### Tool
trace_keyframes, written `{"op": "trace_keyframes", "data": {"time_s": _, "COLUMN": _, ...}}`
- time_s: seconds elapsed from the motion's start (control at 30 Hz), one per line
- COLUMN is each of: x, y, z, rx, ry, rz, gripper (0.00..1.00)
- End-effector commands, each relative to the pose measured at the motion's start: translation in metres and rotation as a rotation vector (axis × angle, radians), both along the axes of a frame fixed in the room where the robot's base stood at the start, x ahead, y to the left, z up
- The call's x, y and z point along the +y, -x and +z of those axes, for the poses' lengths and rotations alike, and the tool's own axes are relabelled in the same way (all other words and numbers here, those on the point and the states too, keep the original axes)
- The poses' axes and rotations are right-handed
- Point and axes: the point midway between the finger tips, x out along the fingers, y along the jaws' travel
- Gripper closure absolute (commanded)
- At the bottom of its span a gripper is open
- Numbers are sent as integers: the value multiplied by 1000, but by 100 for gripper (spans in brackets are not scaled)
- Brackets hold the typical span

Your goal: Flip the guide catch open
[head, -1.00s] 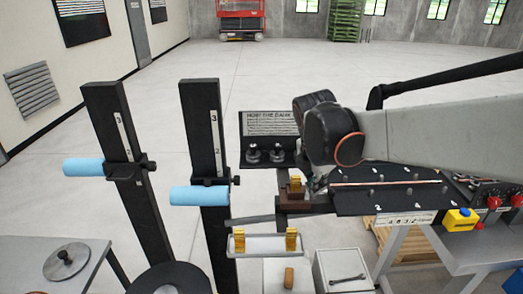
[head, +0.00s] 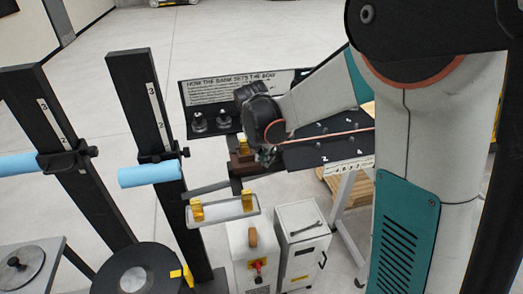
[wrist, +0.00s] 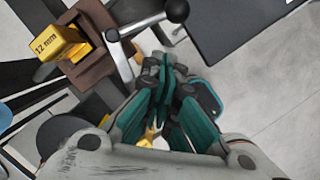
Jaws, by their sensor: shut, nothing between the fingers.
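A brown block (head: 243,167) holds a yellow piece (head: 242,146). In the wrist view, the brown block (wrist: 92,72) is at upper left, and the yellow piece (wrist: 60,42) reads "12 mm". A silver lever (wrist: 135,26) with a black ball end (wrist: 177,10) runs from a pivot on the block; it looks like the catch. My gripper (wrist: 168,65) is shut and empty, its teal fingers just below the lever's ball end. Contact cannot be told. In the head view my gripper (head: 266,157) is just right of the block, and the lever cannot be made out.
A dark bench (head: 320,152) with a copper tube (head: 335,136) lies right of the block. A white tray (head: 222,212) with two yellow pieces is in front. Black posts (head: 143,125) with blue rollers (head: 150,175) stand left. Grey cabinets (head: 302,240) stand below.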

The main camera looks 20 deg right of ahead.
Motion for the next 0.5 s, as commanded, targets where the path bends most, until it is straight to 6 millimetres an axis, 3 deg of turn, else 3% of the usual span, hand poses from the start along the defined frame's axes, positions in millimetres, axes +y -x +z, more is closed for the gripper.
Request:
{"op": "trace_keyframes", "data": {"time_s": 0.2, "x": -18, "y": -14, "z": -4, "rx": 0, "ry": -1, "rz": -1, "gripper": 100}}
{"op": "trace_keyframes", "data": {"time_s": 0.5, "x": -21, "y": -16, "z": -4, "rx": 1, "ry": -1, "rz": 0, "gripper": 100}}
